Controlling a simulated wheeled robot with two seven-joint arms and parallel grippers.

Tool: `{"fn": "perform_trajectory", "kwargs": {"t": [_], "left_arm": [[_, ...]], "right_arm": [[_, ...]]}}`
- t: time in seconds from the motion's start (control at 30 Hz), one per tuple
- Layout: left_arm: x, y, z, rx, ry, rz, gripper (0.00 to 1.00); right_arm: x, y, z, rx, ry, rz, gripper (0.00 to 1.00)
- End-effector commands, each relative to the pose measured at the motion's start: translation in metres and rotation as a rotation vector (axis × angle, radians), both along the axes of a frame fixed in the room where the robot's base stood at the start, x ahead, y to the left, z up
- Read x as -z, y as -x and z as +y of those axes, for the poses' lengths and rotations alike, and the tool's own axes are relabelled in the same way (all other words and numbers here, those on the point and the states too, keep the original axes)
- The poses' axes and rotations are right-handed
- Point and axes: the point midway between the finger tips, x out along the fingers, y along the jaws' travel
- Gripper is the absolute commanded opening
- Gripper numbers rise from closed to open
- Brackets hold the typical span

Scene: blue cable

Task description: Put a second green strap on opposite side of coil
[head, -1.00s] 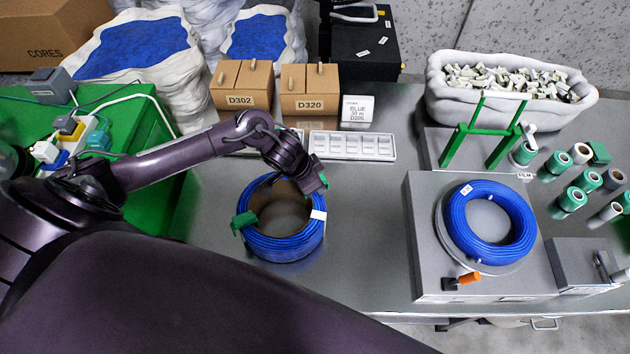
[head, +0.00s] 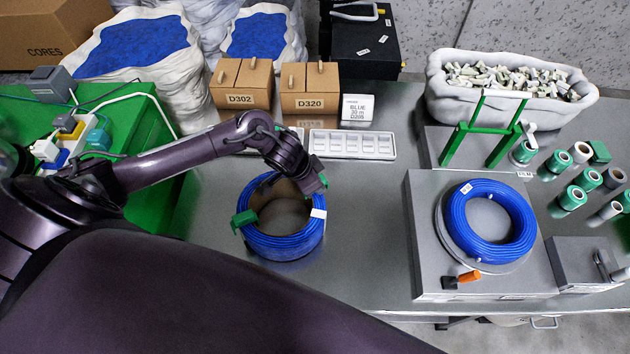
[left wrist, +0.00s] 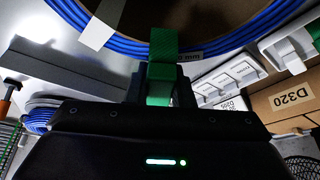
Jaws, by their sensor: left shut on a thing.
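The blue cable coil (head: 272,247) lies on the grey metal table, wound around a brown core, with a white tag (head: 318,213) on its right side. One green strap (head: 243,221) sits on the coil's left side. My left gripper (head: 318,186) is at the coil's upper right rim, opposite that strap. It is shut on a second green strap (left wrist: 162,68). In the left wrist view this strap lies across the blue cable (left wrist: 215,42) between the fingers. Whether it goes fully around the cable is hidden. My right gripper is out of view.
A second blue coil (head: 462,225) lies on a grey machine at right. Green and white rolls (head: 572,198) stand beyond it. A white compartment tray (head: 352,145) and cardboard boxes (head: 310,92) are behind the strapped coil. The table between coil and machine is clear.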

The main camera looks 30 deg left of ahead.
Motion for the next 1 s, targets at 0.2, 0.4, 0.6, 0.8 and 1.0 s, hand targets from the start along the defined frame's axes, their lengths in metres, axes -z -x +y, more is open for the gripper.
{"fn": "perform_trajectory", "kwargs": {"t": [0.2,0.4,0.6,0.8,1.0], "left_arm": [[0.0000,0.0000,-0.0002,0.000,0.000,0.000,0.28],[-0.0002,-0.0001,-0.0002,0.000,0.001,-0.001,0.34],[-0.0002,-0.0001,-0.0002,0.000,0.001,-0.001,0.54],[-0.0003,-0.0001,-0.0002,0.000,0.000,0.000,0.54],[-0.0079,-0.0002,-0.0001,-0.001,0.000,0.000,0.54]], "right_arm": [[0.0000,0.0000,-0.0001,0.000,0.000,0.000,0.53],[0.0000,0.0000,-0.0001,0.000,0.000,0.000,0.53],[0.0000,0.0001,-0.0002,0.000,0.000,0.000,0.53],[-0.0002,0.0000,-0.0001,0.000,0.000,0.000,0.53],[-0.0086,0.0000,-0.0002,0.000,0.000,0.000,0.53]]}}
